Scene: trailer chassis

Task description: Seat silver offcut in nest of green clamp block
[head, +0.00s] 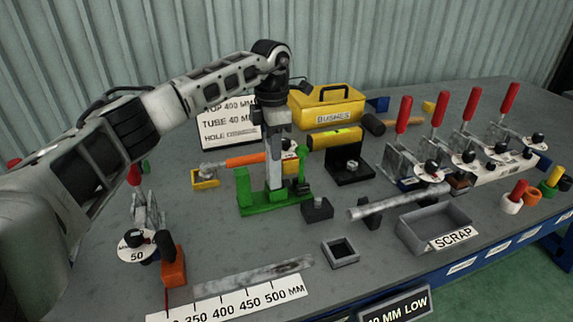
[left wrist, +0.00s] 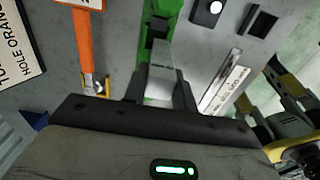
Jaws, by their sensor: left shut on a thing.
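The silver offcut (head: 273,168) is an upright square bar in the middle of the head view. My left gripper (head: 274,125) is above the green clamp block, shut on the bar's upper part. The green clamp block (head: 250,209) stands on the bench, with a green post at its left and a clamp at its right. The offcut's lower end is at the block between these; I cannot tell whether it sits fully in the nest. In the left wrist view the offcut (left wrist: 161,80) lies between the fingers, over the green block (left wrist: 160,20). My right gripper is not in view.
An orange-handled tool (head: 245,160) lies left of the block. A black block (head: 317,208) and a black bracket (head: 350,172) stand to its right. A tube (head: 400,201) rests near the grey scrap bin (head: 412,236). Red-handled clamps line the right. Bench space in front is partly clear.

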